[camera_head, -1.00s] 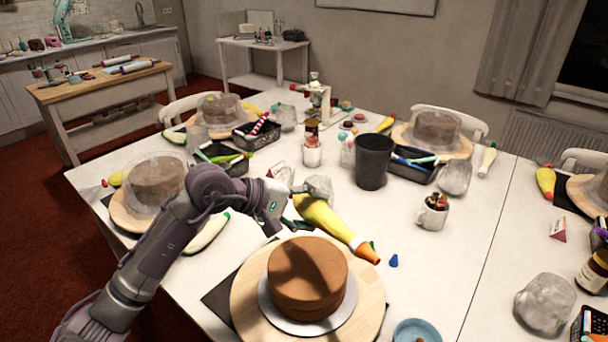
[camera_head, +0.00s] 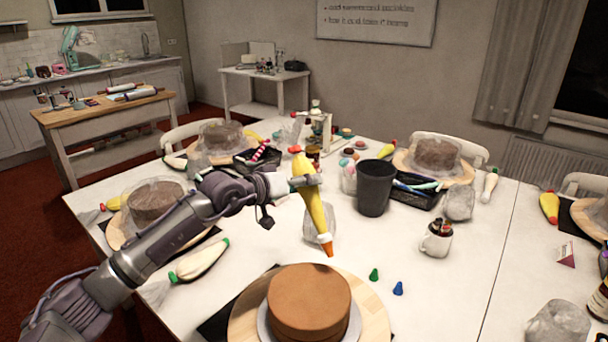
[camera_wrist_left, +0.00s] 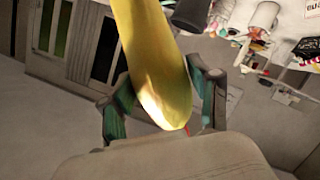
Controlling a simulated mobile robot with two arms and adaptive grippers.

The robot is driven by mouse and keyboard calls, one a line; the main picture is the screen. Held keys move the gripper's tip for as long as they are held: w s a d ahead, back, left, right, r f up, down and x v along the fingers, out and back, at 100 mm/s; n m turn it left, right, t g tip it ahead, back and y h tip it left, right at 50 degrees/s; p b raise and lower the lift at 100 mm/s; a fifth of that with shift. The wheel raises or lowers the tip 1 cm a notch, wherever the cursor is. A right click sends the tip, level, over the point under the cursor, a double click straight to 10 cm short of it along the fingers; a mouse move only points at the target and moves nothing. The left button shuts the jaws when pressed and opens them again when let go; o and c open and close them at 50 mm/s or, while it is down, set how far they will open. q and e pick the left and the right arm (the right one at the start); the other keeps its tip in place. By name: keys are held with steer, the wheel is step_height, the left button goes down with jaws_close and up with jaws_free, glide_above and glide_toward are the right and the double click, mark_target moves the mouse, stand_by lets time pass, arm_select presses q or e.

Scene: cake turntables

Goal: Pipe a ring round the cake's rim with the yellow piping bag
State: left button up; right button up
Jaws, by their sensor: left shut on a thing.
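My left gripper (camera_head: 300,183) is shut on the yellow piping bag (camera_head: 318,212). The bag hangs nearly upright, its orange tip (camera_head: 328,249) pointing down, a little above and behind the brown cake (camera_head: 309,297). In the left wrist view the yellow bag (camera_wrist_left: 155,60) runs between the gripper's fingers (camera_wrist_left: 160,105). The cake is plain brown, with no ring visible on its rim. It sits on a silver board on a round wooden turntable (camera_head: 373,315) at the front of the table. My right gripper is not in view.
A cream piping bag (camera_head: 200,260) lies left of the cake. A green nozzle (camera_head: 374,274) and a blue nozzle (camera_head: 398,288) stand to its right. A black bin (camera_head: 374,188) and a mug (camera_head: 436,239) stand behind. Other covered cakes (camera_head: 155,202) stand around the table.

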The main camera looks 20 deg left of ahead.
mark_target(304, 198)
arm_select(q)
steer(key=shift+f+b, duration=0.45)
steer(key=shift+f, duration=1.55)
steer(key=shift+o, duration=0.9)
steer(key=c, duration=0.7)
steer(key=shift+o, duration=0.2)
